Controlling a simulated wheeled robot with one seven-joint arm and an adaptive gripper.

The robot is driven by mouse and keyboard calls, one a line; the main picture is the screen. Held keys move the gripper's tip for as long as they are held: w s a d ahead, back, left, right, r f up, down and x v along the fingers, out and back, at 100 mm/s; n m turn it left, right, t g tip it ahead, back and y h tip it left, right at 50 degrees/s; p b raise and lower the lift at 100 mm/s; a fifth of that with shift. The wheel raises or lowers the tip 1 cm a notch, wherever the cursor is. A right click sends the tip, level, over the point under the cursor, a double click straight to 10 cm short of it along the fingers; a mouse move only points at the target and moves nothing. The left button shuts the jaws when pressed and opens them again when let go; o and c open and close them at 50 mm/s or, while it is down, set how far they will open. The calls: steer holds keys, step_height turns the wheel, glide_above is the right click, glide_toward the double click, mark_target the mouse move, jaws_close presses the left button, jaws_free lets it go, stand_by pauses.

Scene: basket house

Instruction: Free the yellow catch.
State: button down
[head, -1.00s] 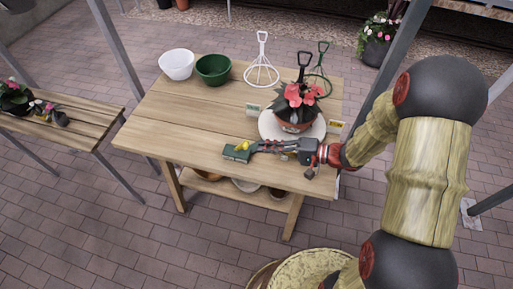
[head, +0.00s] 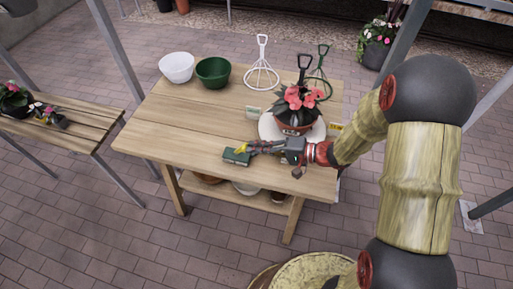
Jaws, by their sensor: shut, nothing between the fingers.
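The yellow catch (head: 239,149) is a small yellow piece on top of a small dark green block (head: 236,158) near the front edge of the wooden table (head: 175,137). My gripper (head: 252,148) reaches in from the right, low over the table. Its fingertips are shut and empty, right beside the catch. Whether they touch it is too small to tell. The far side of the catch and the fingertip detail are not clear.
A potted red-flowered plant (head: 297,108) stands on a white round plate (head: 268,127) just behind my gripper. A white bowl (head: 176,67), a green bowl (head: 213,72) and a white wire hoop stand (head: 262,70) are at the back. The table's left half is clear.

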steer(key=shift+w+a+r+h+p, duration=0.15)
steer(key=shift+a+r+h+p, duration=0.25)
steer(key=shift+r+h+p, duration=0.15)
steer(key=w+a+r+g+h+p, duration=0.1)
steer(key=w+a+g+h+p, duration=0.2)
steer(key=a+h+p, duration=0.5)
steer(key=g+h+p, duration=0.1)
steer(key=p, duration=1.1)
steer(key=shift+a+r+p, duration=0.25)
steer(key=shift+a+p, duration=0.1)
steer(key=shift+a, duration=0.05)
steer(key=shift+w+r+h, duration=0.1)
steer(key=shift+r+h, duration=0.1)
steer(key=shift+h, duration=0.05)
steer(key=shift+r+p, duration=0.6)
steer(key=shift+r, duration=0.05)
